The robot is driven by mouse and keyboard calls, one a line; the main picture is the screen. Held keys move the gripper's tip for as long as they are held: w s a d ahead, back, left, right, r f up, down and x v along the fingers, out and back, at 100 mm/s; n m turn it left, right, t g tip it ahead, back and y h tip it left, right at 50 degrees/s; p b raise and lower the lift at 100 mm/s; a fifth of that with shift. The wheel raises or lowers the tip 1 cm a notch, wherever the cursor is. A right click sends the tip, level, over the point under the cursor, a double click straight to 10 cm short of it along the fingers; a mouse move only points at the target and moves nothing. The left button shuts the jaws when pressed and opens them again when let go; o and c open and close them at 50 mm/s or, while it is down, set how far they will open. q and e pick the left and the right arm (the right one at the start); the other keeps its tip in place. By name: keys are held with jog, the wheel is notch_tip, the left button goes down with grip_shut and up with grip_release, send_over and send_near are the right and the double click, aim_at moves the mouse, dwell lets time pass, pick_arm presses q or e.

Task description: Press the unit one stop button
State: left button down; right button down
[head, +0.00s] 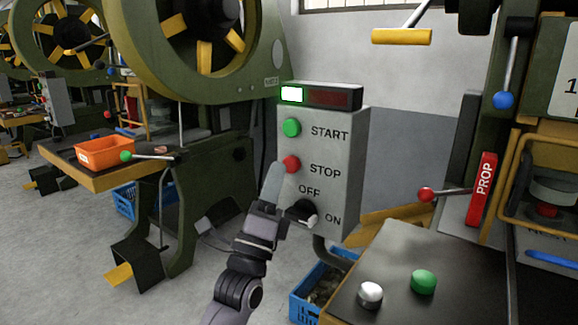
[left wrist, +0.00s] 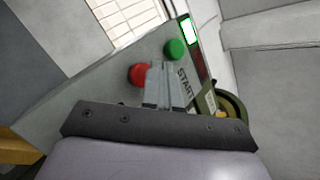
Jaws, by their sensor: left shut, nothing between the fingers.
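The grey control box (head: 338,171) faces me in the middle of the head view. Its red STOP button (head: 292,164) sits below the green START button (head: 291,127). A black OFF/ON knob (head: 301,212) is below. The left indicator lamp (head: 292,94) glows green-white; the red one beside it is dark. My left gripper (head: 274,179) is shut and empty, its tips close to the red button. In the left wrist view the red button (left wrist: 139,75) shows just left of the fingers (left wrist: 160,84), partly hidden by them. I cannot tell whether they touch. My right gripper is not in view.
A large green press (head: 200,60) stands behind to the left, with an orange bin (head: 104,151) on its table. At right are a dark bench with a green button (head: 423,281) and a white button (head: 370,294), and a red-knobbed lever (head: 426,194). A blue crate (head: 306,299) is below the box.

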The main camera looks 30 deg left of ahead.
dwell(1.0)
pick_arm(q)
jog(key=shift+w, duration=0.1)
dwell(0.6)
jog(key=shift+w, duration=0.3)
jog(key=shift+w, duration=0.5)
dwell(0.7)
jog(key=shift+s, duration=0.1)
jog(key=shift+s+p, duration=0.55)
jog(key=shift+s, duration=0.25)
